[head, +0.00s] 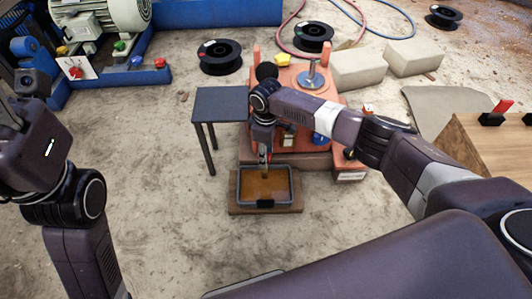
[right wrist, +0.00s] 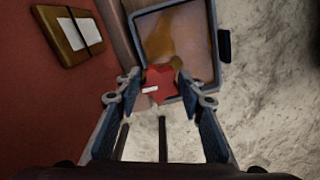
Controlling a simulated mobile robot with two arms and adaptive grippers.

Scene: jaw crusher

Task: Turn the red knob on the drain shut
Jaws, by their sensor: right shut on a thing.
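The red knob (right wrist: 158,86) shows in the right wrist view between the two fingers of my right gripper (right wrist: 161,92), which is shut on it. A pale mark shows on the knob. In the head view my right gripper (head: 264,158) reaches down at the front of the red machine (head: 258,142) and hides the knob and drain. A dark-rimmed tray (head: 293,187) with amber-brown liquid sits just below; the tray rim (right wrist: 215,45) also shows in the right wrist view. My left arm is at the left edge; its finger state is unclear.
The tray rests on a wooden board (head: 237,208). A small dark table (head: 218,103) stands left of the machine. Concrete blocks (head: 358,68) and black spools (head: 220,57) lie behind. A wooden bench (head: 490,145) is at the right. The floor at left front is clear.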

